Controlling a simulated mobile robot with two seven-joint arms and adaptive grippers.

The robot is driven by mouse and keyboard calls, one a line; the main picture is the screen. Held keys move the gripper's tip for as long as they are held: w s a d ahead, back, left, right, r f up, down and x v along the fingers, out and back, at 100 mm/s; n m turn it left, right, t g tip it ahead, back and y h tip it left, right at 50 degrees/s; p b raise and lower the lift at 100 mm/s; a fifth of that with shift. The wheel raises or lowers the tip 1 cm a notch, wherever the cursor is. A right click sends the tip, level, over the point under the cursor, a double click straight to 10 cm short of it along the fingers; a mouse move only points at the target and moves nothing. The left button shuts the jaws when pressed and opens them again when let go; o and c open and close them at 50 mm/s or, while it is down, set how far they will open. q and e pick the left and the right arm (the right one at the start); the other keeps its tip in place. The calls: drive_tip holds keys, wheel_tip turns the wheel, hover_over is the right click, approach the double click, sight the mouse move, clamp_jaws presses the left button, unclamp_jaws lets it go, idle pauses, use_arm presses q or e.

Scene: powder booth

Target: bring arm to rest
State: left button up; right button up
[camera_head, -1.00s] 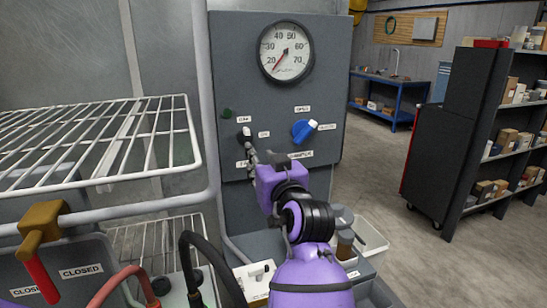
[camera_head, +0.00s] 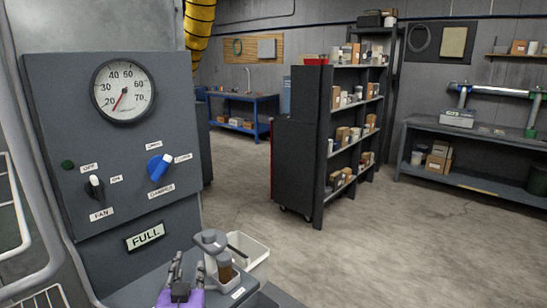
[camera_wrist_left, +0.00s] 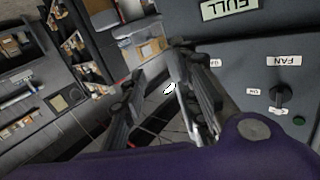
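The grey control panel (camera_head: 135,220) carries a black fan knob (camera_head: 96,187), a blue damper knob (camera_head: 160,167) and a round gauge (camera_head: 123,91). The fan knob also shows in the left wrist view (camera_wrist_left: 280,96), clear of the fingers. My right gripper is not in view.
A white rack (camera_head: 14,210) is at the left edge. A dark shelf cart (camera_head: 300,160) stands further back. The floor at right is open.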

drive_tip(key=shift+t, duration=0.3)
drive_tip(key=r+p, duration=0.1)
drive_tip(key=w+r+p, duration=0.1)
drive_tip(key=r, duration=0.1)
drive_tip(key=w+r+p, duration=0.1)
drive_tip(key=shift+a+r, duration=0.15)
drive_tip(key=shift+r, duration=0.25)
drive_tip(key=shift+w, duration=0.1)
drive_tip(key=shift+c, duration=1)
use_arm(q)
drive_tip(key=s+f+g+h, duration=0.1)
drive_tip(key=s+f+g, duration=0.1)
drive_tip(key=s+f, duration=0.7)
drive_tip(key=s+f+g+h, duration=0.1)
drive_tip(key=s+f+g, duration=0.2)
drive_tip(key=s+f, duration=0.7)
drive_tip(key=s+f+m+g+h, duration=0.1)
drive_tip(key=s+f+g, duration=0.2)
drive_tip(key=s+f, duration=0.7)
drive_tip(key=s, duration=1.2)
drive_tip(key=shift+d, duration=0.35)
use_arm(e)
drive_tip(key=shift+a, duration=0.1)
